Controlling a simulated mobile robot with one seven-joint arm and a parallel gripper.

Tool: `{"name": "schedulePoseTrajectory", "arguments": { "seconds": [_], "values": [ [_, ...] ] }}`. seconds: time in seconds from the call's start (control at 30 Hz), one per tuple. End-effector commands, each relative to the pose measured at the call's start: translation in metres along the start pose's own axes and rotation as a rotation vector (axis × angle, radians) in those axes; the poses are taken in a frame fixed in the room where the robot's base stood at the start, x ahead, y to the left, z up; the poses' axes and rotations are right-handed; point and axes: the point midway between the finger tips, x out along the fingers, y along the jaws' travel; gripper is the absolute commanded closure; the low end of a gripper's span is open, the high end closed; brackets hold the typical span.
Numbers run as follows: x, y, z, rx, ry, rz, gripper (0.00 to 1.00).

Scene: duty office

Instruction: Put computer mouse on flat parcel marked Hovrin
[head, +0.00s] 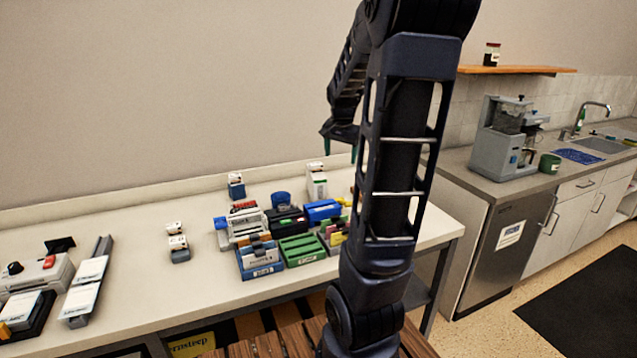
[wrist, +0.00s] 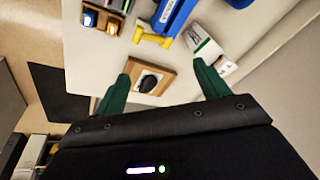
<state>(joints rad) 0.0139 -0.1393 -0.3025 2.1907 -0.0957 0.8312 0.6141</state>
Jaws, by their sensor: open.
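A black computer mouse (wrist: 149,83) shows in the wrist view, lying on a flat brown square piece (wrist: 163,73) with a paler top. I cannot tell whether this piece is a tray or a parcel. My gripper (wrist: 162,68) is open, its green fingers spread either side of the mouse in the picture, with nothing held. In the head view my gripper (head: 342,150) is above the back of the table, partly behind my arm, and the mouse is hidden. No marking Hovrin can be read; flat pieces with white labels (head: 87,284) lie at the table's left.
The long pale table (head: 130,260) carries blue and green trays (head: 300,248) and small boxes mid-table. In the wrist view a white-and-green box (wrist: 205,47) and a blue-and-yellow object (wrist: 176,16) stand near the mouse. Bare tabletop lies left of the trays.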

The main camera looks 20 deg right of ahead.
Motion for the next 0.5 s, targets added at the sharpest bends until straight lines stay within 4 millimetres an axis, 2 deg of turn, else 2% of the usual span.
{"name": "schedulePoseTrajectory", "arguments": {
  "seconds": [0.03, 0.2, 0.5],
  "values": [
    [-0.012, 0.0, 0.016, -0.046, 0.002, -0.021, 0.26],
    [-0.04, 0.002, 0.067, -0.208, 0.004, -0.075, 0.26],
    [-0.077, 0.017, 0.156, -0.503, 0.039, -0.143, 0.26]
  ]
}}
